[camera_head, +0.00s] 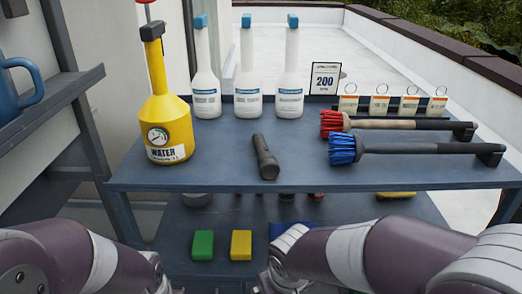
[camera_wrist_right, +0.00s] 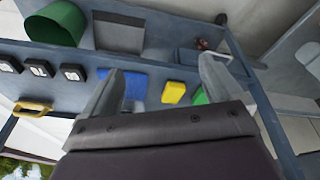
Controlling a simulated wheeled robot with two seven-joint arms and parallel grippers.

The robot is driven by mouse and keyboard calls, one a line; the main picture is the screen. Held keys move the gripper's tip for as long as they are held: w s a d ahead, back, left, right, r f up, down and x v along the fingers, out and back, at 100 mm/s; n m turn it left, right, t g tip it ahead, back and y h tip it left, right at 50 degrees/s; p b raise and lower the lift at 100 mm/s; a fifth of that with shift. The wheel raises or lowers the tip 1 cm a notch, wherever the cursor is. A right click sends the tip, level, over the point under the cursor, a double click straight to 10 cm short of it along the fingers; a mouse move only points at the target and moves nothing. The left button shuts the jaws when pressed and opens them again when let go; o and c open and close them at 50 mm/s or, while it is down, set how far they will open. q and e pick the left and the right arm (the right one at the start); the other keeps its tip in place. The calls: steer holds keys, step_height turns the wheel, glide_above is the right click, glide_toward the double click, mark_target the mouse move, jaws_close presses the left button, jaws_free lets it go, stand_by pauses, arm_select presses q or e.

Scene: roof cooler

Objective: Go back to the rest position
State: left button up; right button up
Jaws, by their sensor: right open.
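My right gripper (camera_wrist_right: 158,75) is open in the right wrist view, with its two grey fingers apart. Nothing is between the fingertips. Behind them show the lower shelf's blue sponge (camera_wrist_right: 122,88), yellow sponge (camera_wrist_right: 173,92) and part of a green one (camera_wrist_right: 200,97). In the head view my right arm reaches in from the lower right, its far end low in front of the lower shelf. My left arm comes in at the lower left. Its gripper fingers do not show.
The grey-blue upper shelf (camera_head: 215,172) spans the middle. It holds a yellow water can (camera_head: 165,108), white bottles (camera_head: 248,78), a black flashlight (camera_head: 265,157), a red brush (camera_head: 334,123) and a blue brush (camera_head: 343,148). A side shelf (camera_head: 60,92) stands left.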

steer(key=s+d+r+m+p, duration=0.1)
steer(key=d+r+p, duration=0.3)
steer(key=r+p, duration=0.7)
steer(key=s+d+r+m+g+p, duration=0.1)
steer(key=d+r+p, duration=0.4)
steer(key=r+p, duration=0.6)
steer(key=s+d+r+m+p, duration=0.2)
steer(key=d+r+p, duration=0.3)
steer(key=r+p, duration=0.6)
steer(key=shift+s+r+g+h+p, duration=0.15)
steer(key=shift+s+g+h+p, duration=0.2)
steer(key=shift+p, duration=0.35)
steer(key=shift+s, duration=0.1)
